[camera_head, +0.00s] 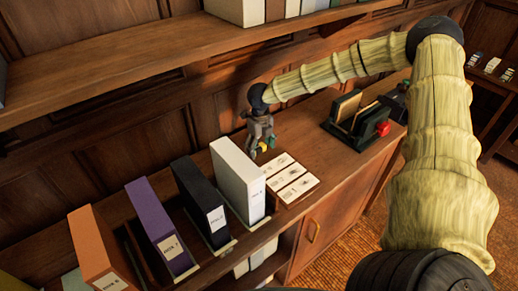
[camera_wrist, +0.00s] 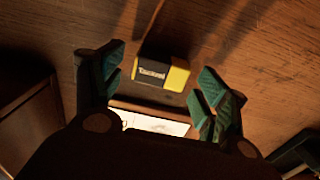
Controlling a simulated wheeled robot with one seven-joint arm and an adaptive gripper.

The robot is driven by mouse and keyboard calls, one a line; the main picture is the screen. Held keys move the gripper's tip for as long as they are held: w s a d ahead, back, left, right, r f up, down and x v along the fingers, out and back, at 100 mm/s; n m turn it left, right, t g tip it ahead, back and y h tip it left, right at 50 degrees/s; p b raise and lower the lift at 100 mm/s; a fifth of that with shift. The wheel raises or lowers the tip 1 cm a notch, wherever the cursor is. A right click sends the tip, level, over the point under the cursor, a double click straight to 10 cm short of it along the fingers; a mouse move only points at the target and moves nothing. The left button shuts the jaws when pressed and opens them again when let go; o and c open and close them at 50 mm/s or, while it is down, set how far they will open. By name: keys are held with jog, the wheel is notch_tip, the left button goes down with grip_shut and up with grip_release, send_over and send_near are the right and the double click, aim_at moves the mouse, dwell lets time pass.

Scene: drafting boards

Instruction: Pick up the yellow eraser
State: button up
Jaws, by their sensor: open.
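The yellow eraser (camera_wrist: 178,76) is a small block with a yellow end and a dark, labelled sleeve. In the wrist view it lies on the wooden surface, between and slightly beyond my fingertips. My gripper (camera_wrist: 160,80) is open, with one teal-padded finger on each side and visible gaps to the eraser. In the head view my gripper (camera_head: 262,138) points down over the counter, just behind the white cards. A small yellow patch (camera_head: 263,147) at the fingertips there seems to be the eraser, mostly hidden by the fingers.
A white binder (camera_head: 238,178) stands close to the left of my gripper, with black (camera_head: 200,200), purple (camera_head: 158,225) and orange (camera_head: 96,250) ones farther left. White cards (camera_head: 290,180) lie in front. A dark organizer (camera_head: 358,125) stands right. A shelf (camera_head: 150,60) hangs above.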

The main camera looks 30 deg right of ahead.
aim_at(260, 147)
jog(key=shift+c, duration=0.2)
jog(key=c, duration=1.1)
jog(key=shift+c, duration=0.2)
notch_tip(260, 147, up, 10)
jog(key=b, duration=0.3)
jog(key=o, duration=0.4)
jog(key=shift+c, duration=1)
jog(key=shift+f, duration=0.1)
